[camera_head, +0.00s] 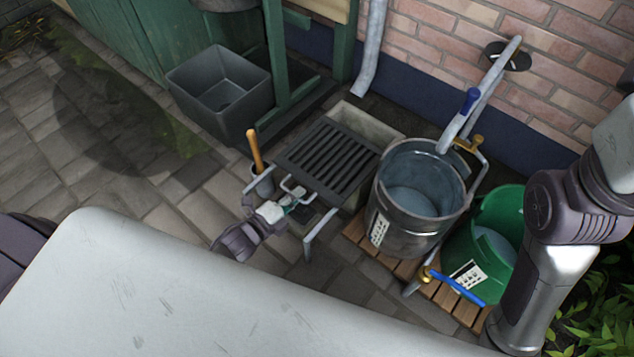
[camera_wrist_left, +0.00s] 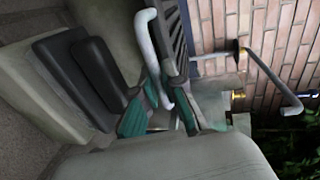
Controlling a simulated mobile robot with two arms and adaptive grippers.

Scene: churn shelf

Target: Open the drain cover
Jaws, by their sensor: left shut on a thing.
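The drain cover (camera_head: 328,158) is a dark slatted grate over a pale concrete drain surround (camera_head: 368,124). Its light metal handle (camera_head: 294,189) sticks out at the near edge. My left gripper (camera_head: 290,207) is at this handle and shut on it. In the left wrist view the teal finger pads (camera_wrist_left: 166,112) are on either side of the pale handle (camera_wrist_left: 147,38), with the slatted cover (camera_wrist_left: 177,45) just behind. I cannot tell how far the cover is raised. My right arm is at the right of the head view, but its gripper is out of frame.
A metal bucket (camera_head: 412,195) and a green bucket (camera_head: 489,245) stand on wooden slats right of the cover. A grey bin (camera_head: 219,92) is at the back left. A wooden handle (camera_head: 254,150) stands upright close left of the cover. Open paving (camera_head: 130,175) lies left.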

